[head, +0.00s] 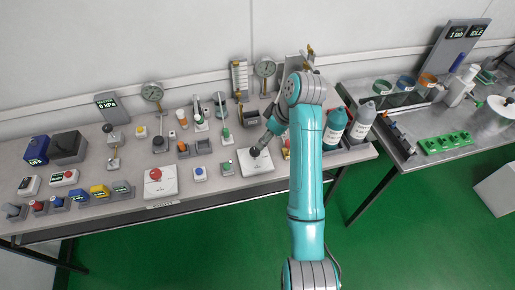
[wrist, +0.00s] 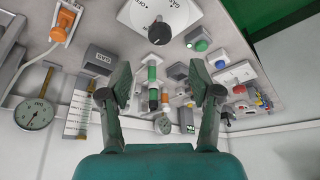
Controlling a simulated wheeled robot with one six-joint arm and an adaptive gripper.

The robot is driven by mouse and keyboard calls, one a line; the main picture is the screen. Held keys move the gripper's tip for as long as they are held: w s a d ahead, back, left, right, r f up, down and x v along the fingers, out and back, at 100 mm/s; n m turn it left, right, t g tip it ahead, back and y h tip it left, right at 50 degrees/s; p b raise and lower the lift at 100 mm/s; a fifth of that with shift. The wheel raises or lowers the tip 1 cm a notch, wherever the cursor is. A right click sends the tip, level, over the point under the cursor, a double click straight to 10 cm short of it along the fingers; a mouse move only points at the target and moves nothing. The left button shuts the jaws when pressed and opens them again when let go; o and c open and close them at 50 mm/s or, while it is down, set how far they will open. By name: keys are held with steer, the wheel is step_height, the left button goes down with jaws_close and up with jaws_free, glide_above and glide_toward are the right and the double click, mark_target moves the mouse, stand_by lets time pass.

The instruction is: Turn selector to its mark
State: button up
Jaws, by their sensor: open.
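The selector is a white plate (head: 262,165) with a round black knob (head: 254,151) near the front of the bench. In the wrist view the white plate (wrist: 183,12) is at the top, with the black knob (wrist: 160,33) at its lower edge. Its printed marks are cut off and too small to read surely. My gripper (head: 262,139) is just above and behind the knob in the head view. In the wrist view my gripper (wrist: 160,85) has its two fingers wide apart with nothing between them. The knob shows beyond the fingertips, apart from them.
A red button box (head: 154,183) and a blue button (head: 200,173) stand left of the selector. Dial gauges (head: 265,68) stand behind. Bottles (head: 335,125) stand to the right. A grey box (wrist: 99,60) and green-topped cylinder (wrist: 152,75) lie near my fingers.

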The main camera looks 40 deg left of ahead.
mark_target(256, 150)
steer(key=x, duration=0.9)
steer(key=shift+a+f, duration=0.15)
steer(key=shift+f, duration=0.2)
steer(key=c, duration=1.1)
